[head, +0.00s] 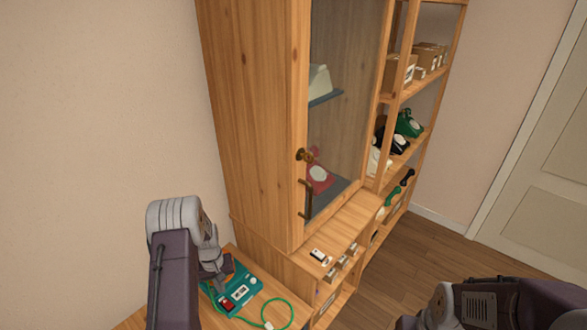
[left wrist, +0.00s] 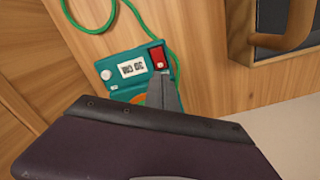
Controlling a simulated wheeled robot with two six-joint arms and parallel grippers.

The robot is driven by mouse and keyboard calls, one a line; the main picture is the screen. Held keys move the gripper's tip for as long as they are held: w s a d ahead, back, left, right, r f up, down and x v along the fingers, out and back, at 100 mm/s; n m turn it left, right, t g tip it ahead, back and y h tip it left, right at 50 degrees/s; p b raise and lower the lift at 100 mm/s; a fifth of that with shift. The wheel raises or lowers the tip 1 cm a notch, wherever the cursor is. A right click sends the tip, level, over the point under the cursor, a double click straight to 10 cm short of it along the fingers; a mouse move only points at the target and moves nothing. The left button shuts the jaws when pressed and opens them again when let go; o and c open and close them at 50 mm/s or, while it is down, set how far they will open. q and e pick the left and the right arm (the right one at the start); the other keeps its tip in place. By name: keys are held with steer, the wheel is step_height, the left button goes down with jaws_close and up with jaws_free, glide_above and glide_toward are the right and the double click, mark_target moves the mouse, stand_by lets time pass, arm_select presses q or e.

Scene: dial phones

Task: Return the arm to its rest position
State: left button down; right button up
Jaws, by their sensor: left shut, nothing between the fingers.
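My left arm comes in from the left, and its gripper (head: 215,282) points down over a teal device (head: 241,289) on the wooden surface. In the left wrist view the shut, empty fingers (left wrist: 162,82) lie just below the device's red rocker switch (left wrist: 158,57). The device (left wrist: 117,57) also has a small display (left wrist: 132,67) and a white knob (left wrist: 106,74). I cannot tell whether the fingertips touch it. My right arm shows at the lower right, but its gripper is out of view.
A green cord (head: 285,304) runs from the device. A tall wooden cabinet (head: 255,120) with a glass door stands behind, holding a red phone (head: 319,174). Open shelves with phones and boxes (head: 430,57) stand to the right. Floor (head: 420,255) is clear before the door.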

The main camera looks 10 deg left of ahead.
arm_select(q)
steer(key=w+d+r+m+t, duration=0.2)
steer(key=w+d+r, duration=0.4)
steer(key=r, duration=0.5)
steer(key=s+d+r+m, duration=0.2)
steer(key=s+d+r, duration=0.35)
steer(key=d, duration=0.25)
steer(key=s+d+m, duration=0.2)
steer(key=s+d, duration=0.2)
steer(key=s, duration=1)
steer(key=shift+s+r+g, duration=0.2)
steer(key=shift+s+g, duration=0.15)
steer(key=shift+g, duration=0.05)
steer(key=shift+s+d, duration=0.1)
